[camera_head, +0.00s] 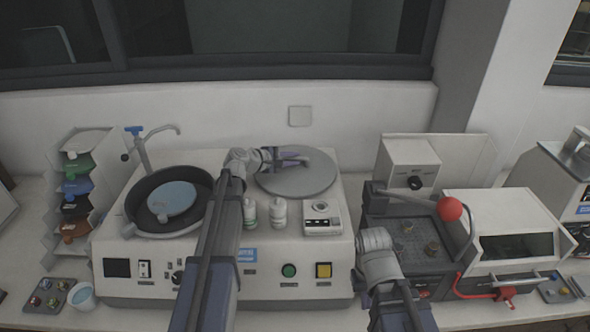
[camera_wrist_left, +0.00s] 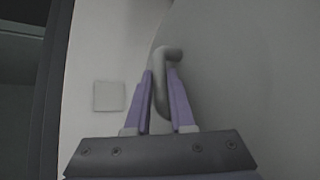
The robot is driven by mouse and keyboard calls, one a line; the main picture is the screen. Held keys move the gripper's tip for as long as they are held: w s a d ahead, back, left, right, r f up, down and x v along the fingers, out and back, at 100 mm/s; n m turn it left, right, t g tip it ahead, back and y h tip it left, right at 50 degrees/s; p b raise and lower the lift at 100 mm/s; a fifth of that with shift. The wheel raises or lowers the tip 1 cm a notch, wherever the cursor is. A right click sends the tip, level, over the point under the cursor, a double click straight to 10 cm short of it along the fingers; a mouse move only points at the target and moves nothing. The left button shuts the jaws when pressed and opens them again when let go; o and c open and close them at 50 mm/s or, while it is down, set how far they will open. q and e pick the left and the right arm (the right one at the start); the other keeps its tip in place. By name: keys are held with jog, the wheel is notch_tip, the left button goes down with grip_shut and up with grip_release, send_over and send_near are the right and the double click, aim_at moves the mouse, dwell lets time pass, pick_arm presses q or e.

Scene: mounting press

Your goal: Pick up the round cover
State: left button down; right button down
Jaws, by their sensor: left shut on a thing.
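The round cover (camera_head: 297,181) is a flat grey disc on the right part of the white polishing machine. My left gripper (camera_head: 298,159) is above the cover's middle, reaching in from the left. In the left wrist view, its two purple fingers (camera_wrist_left: 161,95) are shut on the cover's bent grey handle (camera_wrist_left: 161,75). The cover's grey face (camera_wrist_left: 240,80) fills the right of that view. In the head view the cover appears flat, and I cannot tell whether it is clear of the machine. My right wrist (camera_head: 375,240) is in front of the mounting press; its fingers cannot be made out.
A dark round basin (camera_head: 142,218) with a blue disc (camera_head: 171,200) and a tap is left of my left arm. Two white bottles (camera_head: 279,212) and a small device (camera_head: 322,217) stand in front of the cover.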

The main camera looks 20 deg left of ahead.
aim_at(293, 159)
pick_arm(q)
jog(key=shift+r, duration=0.15)
dwell(0.3)
notch_tip(293, 159, up, 10)
jog(key=p, duration=1)
